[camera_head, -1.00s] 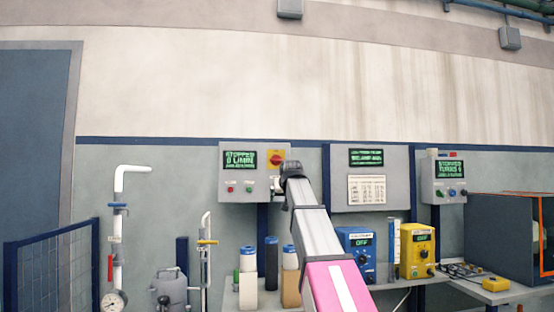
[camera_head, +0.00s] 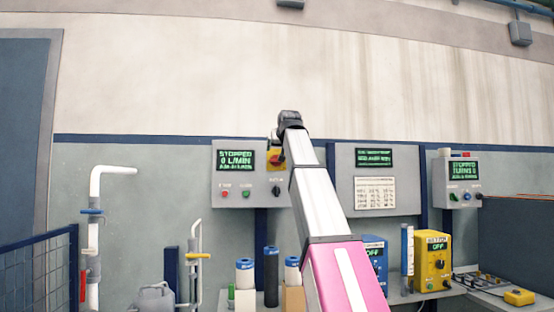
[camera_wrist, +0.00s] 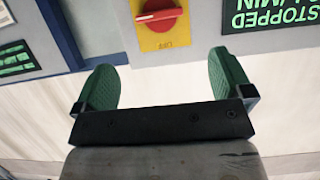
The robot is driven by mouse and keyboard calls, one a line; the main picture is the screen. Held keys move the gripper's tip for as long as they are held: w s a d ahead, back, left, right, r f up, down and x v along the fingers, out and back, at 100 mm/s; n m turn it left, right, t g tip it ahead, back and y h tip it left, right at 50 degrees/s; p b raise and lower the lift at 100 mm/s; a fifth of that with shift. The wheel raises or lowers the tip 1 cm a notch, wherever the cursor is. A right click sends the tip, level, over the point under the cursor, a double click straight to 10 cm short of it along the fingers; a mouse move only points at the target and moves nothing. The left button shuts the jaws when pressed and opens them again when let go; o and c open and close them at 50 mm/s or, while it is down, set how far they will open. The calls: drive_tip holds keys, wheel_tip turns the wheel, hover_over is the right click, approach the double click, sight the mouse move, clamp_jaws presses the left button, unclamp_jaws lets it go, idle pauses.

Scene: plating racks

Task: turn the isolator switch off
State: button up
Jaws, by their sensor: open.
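The isolator switch is a red rotary handle on a yellow plate on a grey control box. In the head view the switch (camera_head: 274,158) is partly hidden behind my arm. In the wrist view the red handle (camera_wrist: 158,19) is at the top centre, lying nearly level across the picture, with small lettering on the plate's lower edge. My gripper (camera_wrist: 164,80) shows two green fingers spread wide with nothing between them. The handle lies beyond the gap between the fingertips, apart from them. In the head view the gripper is mostly hidden behind my wrist.
The control box (camera_head: 228,195) has a green display reading STOPPED, small buttons and a black knob (camera_head: 276,188). A second grey panel (camera_head: 345,190) is close on the right. Below, a bench holds cylinders, a blue unit (camera_head: 375,255) and a yellow unit (camera_head: 433,265).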

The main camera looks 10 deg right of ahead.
drive_tip(key=x, duration=0.9)
drive_tip(key=shift+w+f, duration=0.15)
drive_tip(key=shift+w, duration=0.15)
drive_tip(key=shift+c, duration=0.3)
drive_tip(key=c, duration=0.9)
